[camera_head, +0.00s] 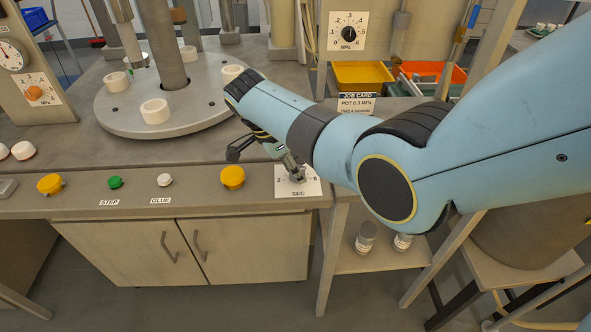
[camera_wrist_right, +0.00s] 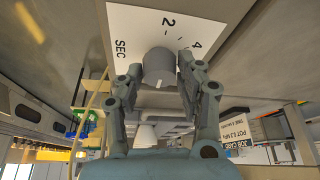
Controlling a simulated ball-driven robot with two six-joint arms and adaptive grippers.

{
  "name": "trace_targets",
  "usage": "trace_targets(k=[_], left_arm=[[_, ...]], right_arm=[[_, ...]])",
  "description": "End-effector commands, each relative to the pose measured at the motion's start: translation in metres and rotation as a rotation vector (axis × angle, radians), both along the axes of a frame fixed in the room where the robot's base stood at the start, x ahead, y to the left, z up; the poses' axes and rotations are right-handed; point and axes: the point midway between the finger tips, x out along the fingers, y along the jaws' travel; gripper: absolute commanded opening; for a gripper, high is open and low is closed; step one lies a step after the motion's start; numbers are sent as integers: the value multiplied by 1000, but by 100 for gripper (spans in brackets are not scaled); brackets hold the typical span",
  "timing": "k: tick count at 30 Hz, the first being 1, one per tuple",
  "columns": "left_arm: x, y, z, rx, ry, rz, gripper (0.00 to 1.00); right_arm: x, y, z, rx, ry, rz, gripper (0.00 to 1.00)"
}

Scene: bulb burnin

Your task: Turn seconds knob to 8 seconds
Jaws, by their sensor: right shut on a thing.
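The seconds knob (camera_wrist_right: 159,66) is a small grey knob on a white plate (camera_wrist_right: 133,32) marked SEC, with the figures 2 and 4 in sight in the right wrist view. In the head view the plate (camera_head: 311,187) sits on the front of the bench, at the right end. My right gripper (camera_head: 293,172) reaches down to it, and in the wrist view its fingers (camera_wrist_right: 160,70) are on both sides of the knob, shut on it. The fingers hide most of the knob in the head view, and I cannot tell its exact setting. My left gripper is not in view.
A yellow button (camera_head: 232,177), a white GLUE button (camera_head: 164,180) and a green STEP button (camera_head: 115,182) lie left along the panel. A round turntable (camera_head: 110,112) with white rings stands behind. A pressure dial (camera_head: 348,33) and job card (camera_head: 357,104) are beyond my right arm.

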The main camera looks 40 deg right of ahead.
Motion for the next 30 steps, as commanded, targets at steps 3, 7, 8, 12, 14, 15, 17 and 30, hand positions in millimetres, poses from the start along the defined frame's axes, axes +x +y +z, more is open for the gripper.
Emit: trace_targets(k=[3,7,8,12,14,15,17,30], left_arm=[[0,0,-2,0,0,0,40],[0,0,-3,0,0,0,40],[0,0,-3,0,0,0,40],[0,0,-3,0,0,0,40],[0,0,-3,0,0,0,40],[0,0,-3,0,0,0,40],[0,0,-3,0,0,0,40],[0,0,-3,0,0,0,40]], right_arm=[[0,0,-1,1,0,-30,4],[0,0,-1,1,0,-48,4],[0,0,0,1,0,-50,4],[0,0,0,1,0,-55,4],[0,0,0,1,0,-55,4],[0,0,0,1,0,-54,4],[0,0,0,1,0,-54,4],[0,0,0,1,-1,-53,59]])
